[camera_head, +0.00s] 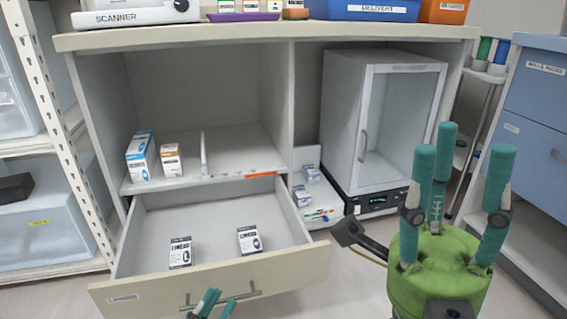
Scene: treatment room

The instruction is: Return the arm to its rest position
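My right gripper (455,165) is large at the right, a green body with teal fingers pointing up. Its fingers are spread apart with nothing between them, in front of the glass-door cabinet and clear of it. My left gripper (215,302) shows only its teal fingertips at the bottom edge, close to the handle (240,294) of the pulled-out drawer (215,279). The rest of it is out of the picture, so I cannot tell whether it touches the handle or how far its fingers are closed.
The open drawer holds two small boxes, one on the left (180,252) and one on the right (249,240). The glass-door cabinet (385,125) stands behind my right gripper. Blue drawers (535,110) stand at the right, white shelving (50,120) at the left.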

